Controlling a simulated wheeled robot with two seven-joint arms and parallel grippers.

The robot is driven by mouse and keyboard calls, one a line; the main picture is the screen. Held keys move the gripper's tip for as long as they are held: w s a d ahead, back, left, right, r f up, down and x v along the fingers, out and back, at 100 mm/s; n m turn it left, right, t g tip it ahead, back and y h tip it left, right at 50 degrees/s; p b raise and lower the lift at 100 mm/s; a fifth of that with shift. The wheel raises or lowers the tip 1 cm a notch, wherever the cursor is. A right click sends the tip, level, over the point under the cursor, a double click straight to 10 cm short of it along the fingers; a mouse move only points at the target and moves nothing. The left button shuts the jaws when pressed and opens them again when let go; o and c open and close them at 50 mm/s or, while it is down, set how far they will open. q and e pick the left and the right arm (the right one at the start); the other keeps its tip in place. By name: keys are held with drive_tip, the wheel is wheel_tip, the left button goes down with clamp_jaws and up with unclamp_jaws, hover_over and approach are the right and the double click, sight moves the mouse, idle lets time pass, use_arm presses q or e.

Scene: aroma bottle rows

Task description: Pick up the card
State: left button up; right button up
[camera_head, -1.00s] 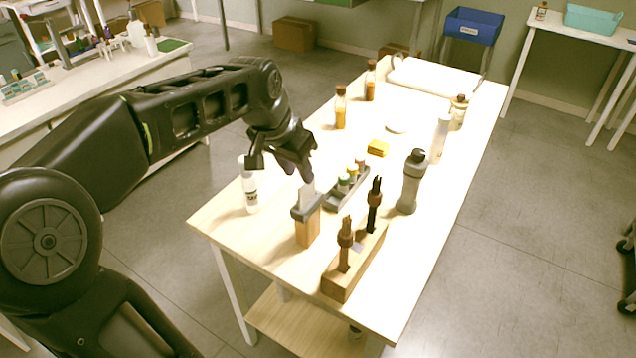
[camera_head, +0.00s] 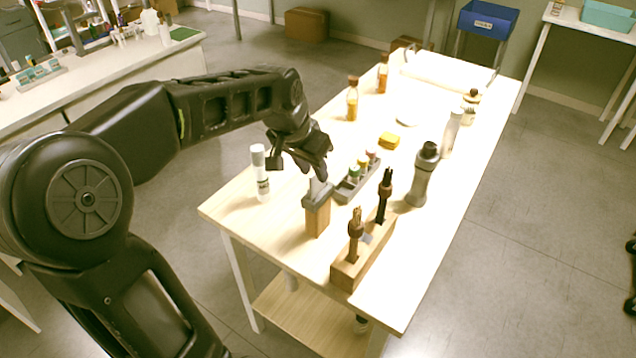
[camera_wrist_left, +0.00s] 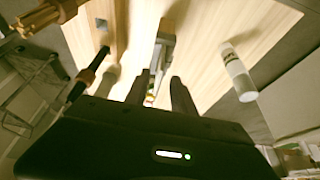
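A pale card (camera_head: 317,187) stands upright in the slot of a wooden block with a grey top (camera_head: 318,218), near the front of the table. My left gripper (camera_head: 318,178) is directly above the block, pointing down, with its fingertips around or beside the card's upper part. In the left wrist view the two fingers (camera_wrist_left: 160,88) are apart, with the block's grey top (camera_wrist_left: 165,50) beyond them. I cannot tell whether they touch the card, which is largely hidden.
A white bottle (camera_head: 260,173) stands left of the block. A grey rack with small vials (camera_head: 357,177) is behind it, and a wooden stand with two brown tools (camera_head: 362,258) is to its right. A grey bottle (camera_head: 422,175) stands farther right.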

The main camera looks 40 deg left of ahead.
sight(318, 184)
use_arm(q)
drive_tip(key=x, duration=0.4)
drive_tip(key=shift+w+d+f+p, duration=0.1)
drive_tip(key=shift+p, duration=0.2)
clamp_jaws()
idle(0.3)
idle(0.3)
